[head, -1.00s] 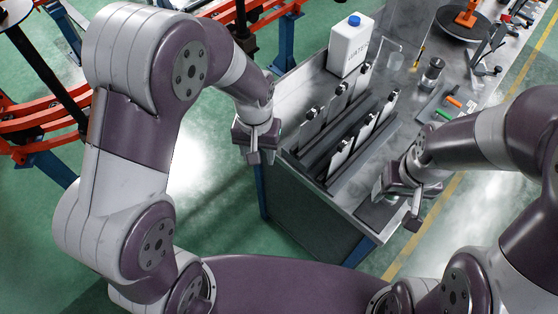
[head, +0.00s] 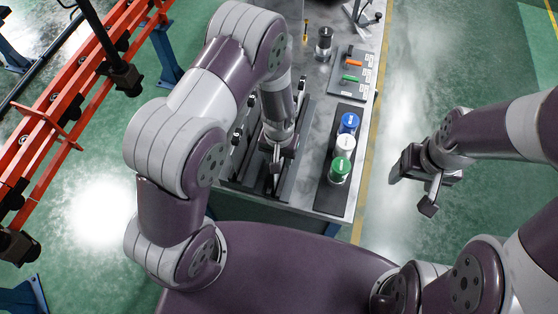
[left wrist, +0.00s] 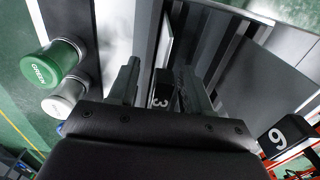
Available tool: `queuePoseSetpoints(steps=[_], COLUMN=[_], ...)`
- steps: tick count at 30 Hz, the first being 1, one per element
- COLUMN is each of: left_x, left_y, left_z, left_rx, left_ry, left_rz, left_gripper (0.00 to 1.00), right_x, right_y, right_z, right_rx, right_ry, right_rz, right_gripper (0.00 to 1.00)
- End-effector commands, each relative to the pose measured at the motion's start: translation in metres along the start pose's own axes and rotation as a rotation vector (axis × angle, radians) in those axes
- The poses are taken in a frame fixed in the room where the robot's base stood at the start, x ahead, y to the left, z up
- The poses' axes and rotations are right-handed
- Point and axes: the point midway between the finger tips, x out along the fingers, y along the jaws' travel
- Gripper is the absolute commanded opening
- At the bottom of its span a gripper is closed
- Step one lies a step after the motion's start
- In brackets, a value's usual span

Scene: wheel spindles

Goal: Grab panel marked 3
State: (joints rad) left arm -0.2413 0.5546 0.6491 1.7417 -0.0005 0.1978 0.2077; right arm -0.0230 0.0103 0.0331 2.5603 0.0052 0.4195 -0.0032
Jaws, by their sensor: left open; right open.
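The black tag marked 3 (left wrist: 160,98) shows in the left wrist view, between the two fingers of my open left gripper (left wrist: 158,85). The tag belongs to a panel whose body is mostly hidden by the gripper. I cannot tell whether the fingers touch it. In the head view my left gripper (head: 277,158) hangs over the panel rack (head: 296,165) and hides part of it. Another black tag (left wrist: 278,138), reading 6 or 9, is at the right of the left wrist view. My right gripper (head: 428,185) is open and empty, above the floor right of the table.
Blue (head: 349,120), white (head: 345,144) and green (head: 341,166) capped containers stand on a dark strip right of the rack. A dark board with orange and green tools (head: 353,72) and a dark jar (head: 323,43) lie farther back. Orange rails (head: 62,115) run at the left.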

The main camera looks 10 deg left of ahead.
Motion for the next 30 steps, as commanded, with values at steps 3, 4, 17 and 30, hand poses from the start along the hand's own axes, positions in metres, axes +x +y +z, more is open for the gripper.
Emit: queuePoseSetpoints(steps=[3, 4, 17, 30], left_x=[0.004, 0.004, 0.004, -0.065], left_y=[0.0, 0.0, 0.0, 0.0], left_z=[0.0, -0.001, -0.001, -0.002], left_rx=[0.0, 0.0, 0.0, 0.0], left_ry=[0.002, 0.002, 0.002, 0.009], left_rz=[0.0, 0.0, 0.0, 0.002], left_gripper=[0.49, 0.49, 0.0, 0.0], right_x=[0.0, 0.0, 0.0, 0.021], right_y=[0.0, 0.0, 0.0, 0.0], right_z=[0.0, 0.0, 0.0, 0.003], right_rx=[0.0, 0.0, 0.0, 0.0], right_ry=[-0.001, -0.001, 0.0, 0.0], right_rz=[0.0, 0.0, 0.0, 0.0], right_gripper=[0.68, 0.68, 0.68, 0.68])
